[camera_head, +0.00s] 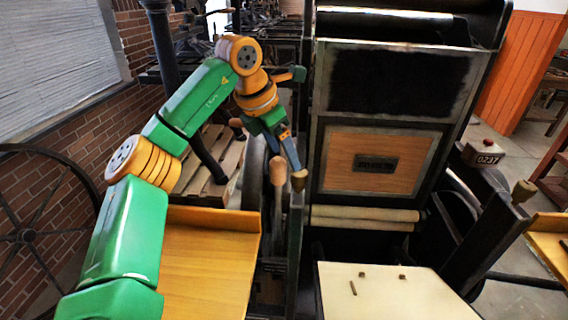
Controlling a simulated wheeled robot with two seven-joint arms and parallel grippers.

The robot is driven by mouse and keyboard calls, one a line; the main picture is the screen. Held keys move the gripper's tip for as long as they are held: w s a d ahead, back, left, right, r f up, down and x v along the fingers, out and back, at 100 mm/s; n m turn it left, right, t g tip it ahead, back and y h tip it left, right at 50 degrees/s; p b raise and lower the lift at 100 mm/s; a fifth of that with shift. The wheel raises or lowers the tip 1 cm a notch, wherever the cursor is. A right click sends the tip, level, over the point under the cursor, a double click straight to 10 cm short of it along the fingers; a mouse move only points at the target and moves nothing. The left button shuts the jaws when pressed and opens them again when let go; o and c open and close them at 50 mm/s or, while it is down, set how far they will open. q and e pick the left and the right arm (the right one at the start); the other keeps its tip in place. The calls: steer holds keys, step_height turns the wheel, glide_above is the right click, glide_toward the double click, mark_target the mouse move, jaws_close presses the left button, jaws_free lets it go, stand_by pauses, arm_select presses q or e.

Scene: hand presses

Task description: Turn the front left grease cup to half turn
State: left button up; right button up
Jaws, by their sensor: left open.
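The front left grease cup (299,181) is a small brass-brown cap on top of the dark left post of the press. My left arm, green and orange, reaches in from the left. Its gripper (291,155) is open, with its blue-grey fingers pointing down just above the cup. Whether a fingertip touches the cup, I cannot tell. The turn position of the cup cannot be read. My right gripper is not in view.
A lever with a wooden handle (278,171) stands close left of the cup. The press (387,105) fills the middle. A similar cap (524,190) tops the right post. A pale board (395,295) lies in front, and a wooden side table (208,265) stands left.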

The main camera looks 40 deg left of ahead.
mark_target(299, 172)
arm_select(q)
steer(key=w+d+f, duration=0.1)
steer(key=f, duration=0.2)
steer(key=w+d+f, duration=0.1)
steer(key=f, duration=0.1)
steer(key=shift+w+d+p, duration=0.3)
steer(key=shift+w, duration=0.05)
steer(key=shift+a+f, duration=0.25)
steer(key=shift+s+a, duration=0.1)
steer(key=shift+d, duration=0.2)
steer(key=c, duration=0.7)
jaws_close()
steer(key=m+p, duration=0.2)
steer(key=p, duration=0.1)
steer(key=shift+a+r+h, duration=0.15)
steer(key=shift+r+h, duration=0.25)
steer(key=shift+f+m+p, duration=0.15)
steer(key=shift+m+p, duration=0.3)
steer(key=shift+m, duration=0.05)
steer(key=shift+f, duration=0.2)
steer(key=o, duration=0.7)
jaws_free()
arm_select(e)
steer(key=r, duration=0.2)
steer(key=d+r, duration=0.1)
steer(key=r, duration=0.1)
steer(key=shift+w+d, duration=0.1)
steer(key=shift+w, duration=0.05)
